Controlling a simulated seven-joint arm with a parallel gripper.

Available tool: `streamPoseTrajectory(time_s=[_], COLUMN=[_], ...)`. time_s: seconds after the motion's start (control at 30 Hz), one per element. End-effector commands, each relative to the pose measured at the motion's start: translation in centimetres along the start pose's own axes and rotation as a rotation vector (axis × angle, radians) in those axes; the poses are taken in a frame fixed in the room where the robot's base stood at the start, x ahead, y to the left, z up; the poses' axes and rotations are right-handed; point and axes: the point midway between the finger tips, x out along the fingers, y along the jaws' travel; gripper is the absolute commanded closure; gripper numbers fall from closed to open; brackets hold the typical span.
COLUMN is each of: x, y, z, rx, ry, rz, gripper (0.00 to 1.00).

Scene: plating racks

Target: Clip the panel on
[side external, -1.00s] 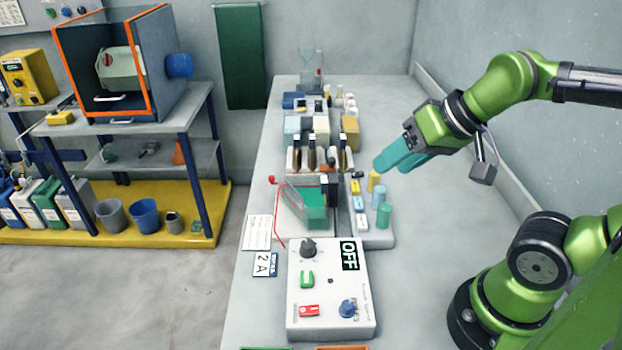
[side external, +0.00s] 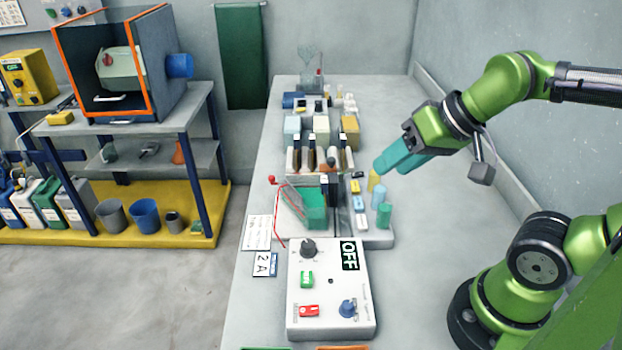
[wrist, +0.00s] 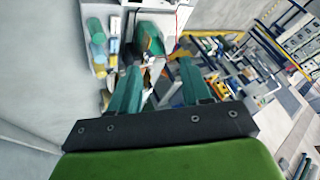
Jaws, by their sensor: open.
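Several upright brown panels (side external: 311,160) with pale tops stand in a row behind the tank; I cannot tell which one is the task's panel. A green-filled clear tank (side external: 316,212) sits in front of them, with a black upright block (side external: 330,190) at its right. A red lead (side external: 276,222) with a round red end runs at the tank's left. My gripper (side external: 385,170) is open, its teal fingers pointing down and left, beside the yellow cylinder in the picture. The wrist view shows my gripper (wrist: 160,70) with its fingers apart and nothing held between them.
A yellow cylinder (side external: 374,181), a blue cylinder (side external: 378,197) and a green cylinder (side external: 384,216) stand right of the tank. A control box (side external: 330,275) reading OFF is in front. Boxes (side external: 350,132) stand behind the panels. The bench's right side is mostly clear.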

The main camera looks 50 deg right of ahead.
Motion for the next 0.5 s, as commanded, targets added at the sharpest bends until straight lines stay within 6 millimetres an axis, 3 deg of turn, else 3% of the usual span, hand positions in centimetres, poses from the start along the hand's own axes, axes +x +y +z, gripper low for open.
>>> streamPoseTrajectory(time_s=[0.07,0.17,0.5], x=[0.9,1.9,6.8], y=[0.3,0.3,1.7], z=[0.0,-1.9,-13.5], rx=[0.012,0.032,0.167], ry=[-0.038,-0.077,-0.284], rz=[0.016,0.040,0.225], gripper=[0.52,0.52,0.52])
